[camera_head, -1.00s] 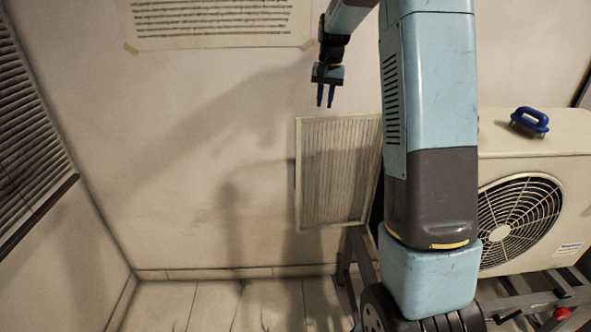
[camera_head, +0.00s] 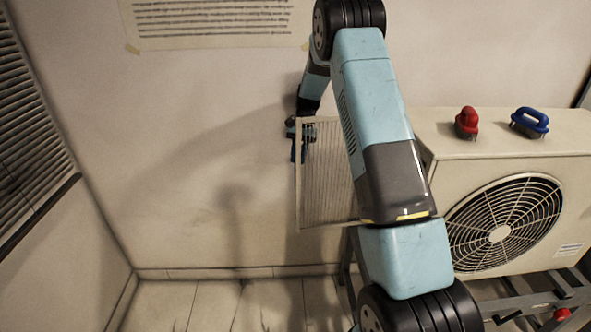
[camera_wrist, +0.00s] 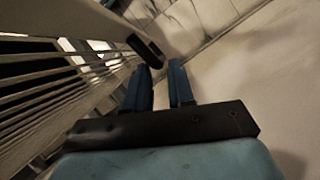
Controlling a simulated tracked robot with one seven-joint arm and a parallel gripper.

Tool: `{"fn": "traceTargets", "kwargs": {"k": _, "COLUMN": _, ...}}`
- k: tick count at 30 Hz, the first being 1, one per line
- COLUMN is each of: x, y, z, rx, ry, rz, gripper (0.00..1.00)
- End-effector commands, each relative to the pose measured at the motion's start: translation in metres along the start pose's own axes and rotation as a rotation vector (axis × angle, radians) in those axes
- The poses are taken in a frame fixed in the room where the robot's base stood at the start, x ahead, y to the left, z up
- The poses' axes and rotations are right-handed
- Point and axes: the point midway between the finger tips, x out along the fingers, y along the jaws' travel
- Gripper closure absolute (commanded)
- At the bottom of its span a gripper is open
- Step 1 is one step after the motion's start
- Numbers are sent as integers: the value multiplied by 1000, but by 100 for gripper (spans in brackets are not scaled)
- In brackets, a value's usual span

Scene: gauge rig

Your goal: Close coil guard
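The coil guard is a pale, slatted, framed panel (camera_head: 326,185). It stands swung out at the left side of the fan unit (camera_head: 545,215), and my arm hides its right part. My gripper (camera_head: 298,155) is at the guard's upper left edge, fingers pointing down. The guard (camera_wrist: 50,75) fills the left of that view. A dark handle (camera_wrist: 145,47) on its edge lies just beyond the left fingertip. I cannot tell whether they touch.
A red-handled brush (camera_head: 466,122) and a blue-handled brush (camera_head: 530,121) sit on top of the unit. A metal stand (camera_head: 520,300) carries the unit. The wall with a paper notice (camera_head: 210,20) is behind. The floor left of the guard is clear.

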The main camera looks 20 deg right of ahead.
Motion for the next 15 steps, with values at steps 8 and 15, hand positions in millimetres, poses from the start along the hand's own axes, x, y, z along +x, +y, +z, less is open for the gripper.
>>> {"fn": "traceTargets", "kwargs": {"k": 8, "x": 37, "y": 0, "z": 0, "rx": 0, "ry": -1, "rz": 0, "gripper": 77}}
{"fn": "traceTargets", "kwargs": {"k": 15, "x": 47, "y": 0, "z": 0, "rx": 0, "ry": 1, "rz": -1, "gripper": 77}}
